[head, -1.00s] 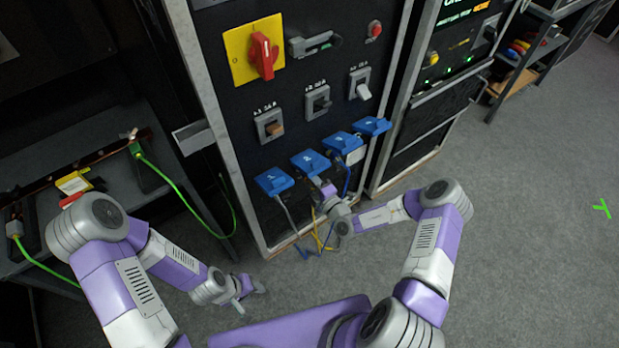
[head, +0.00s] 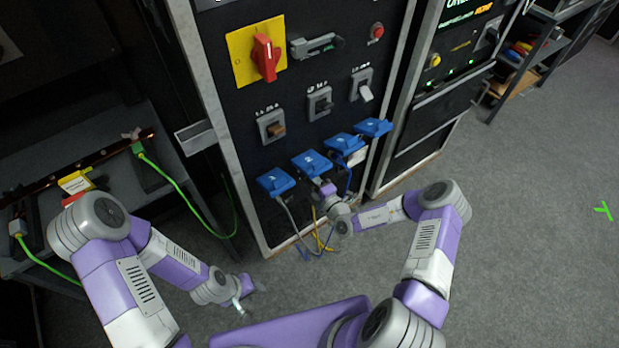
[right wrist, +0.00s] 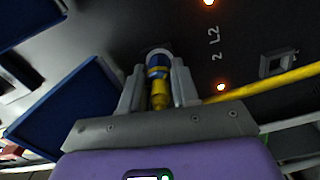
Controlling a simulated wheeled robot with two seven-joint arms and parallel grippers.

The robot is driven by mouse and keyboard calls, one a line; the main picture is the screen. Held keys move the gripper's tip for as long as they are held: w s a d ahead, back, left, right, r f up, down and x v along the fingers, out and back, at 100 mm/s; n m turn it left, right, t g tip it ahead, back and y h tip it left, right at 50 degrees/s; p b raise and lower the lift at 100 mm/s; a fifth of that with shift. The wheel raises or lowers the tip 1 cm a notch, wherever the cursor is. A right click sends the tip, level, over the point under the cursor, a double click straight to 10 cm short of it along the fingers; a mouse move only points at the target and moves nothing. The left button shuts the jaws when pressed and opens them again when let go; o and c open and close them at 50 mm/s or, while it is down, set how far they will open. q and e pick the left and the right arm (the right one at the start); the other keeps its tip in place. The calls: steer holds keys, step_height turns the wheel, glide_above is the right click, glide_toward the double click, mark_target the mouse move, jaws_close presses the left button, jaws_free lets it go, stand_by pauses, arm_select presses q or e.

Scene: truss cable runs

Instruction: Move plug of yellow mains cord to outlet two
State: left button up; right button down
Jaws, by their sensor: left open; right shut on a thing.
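My right gripper (right wrist: 158,88) is shut on the plug of the yellow mains cord (right wrist: 158,92), a blue-and-yellow body. Its front end points at the dark panel, at a round socket beside the printed "2 L2"; I cannot tell how deeply it is seated. In the head view my right gripper (head: 325,190) is below the second blue outlet cover (head: 311,163) from the left, and the plug is hidden there. The yellow cord (right wrist: 285,82) runs off right in the wrist view. My left gripper (head: 247,291) is open and empty, low over the floor, away from the panel.
Other blue covers stand raised on the panel, at far left (head: 275,181), third (head: 345,143) and far right (head: 374,127). A grey cord (head: 290,216) and a blue cord (head: 349,180) hang near my right gripper. A red rotary switch (head: 265,57) is above.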

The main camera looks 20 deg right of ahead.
stand_by(0.3)
steer(key=shift+w+a+p, duration=0.1)
steer(key=shift+w+p, duration=0.25)
steer(key=shift+m, duration=1)
steer(key=shift+r+m, duration=0.1)
steer(key=shift+m, duration=0.3)
steer(key=shift+w, duration=0.1)
steer(key=shift+w+m, duration=0.1)
steer(key=shift+m, duration=1.3)
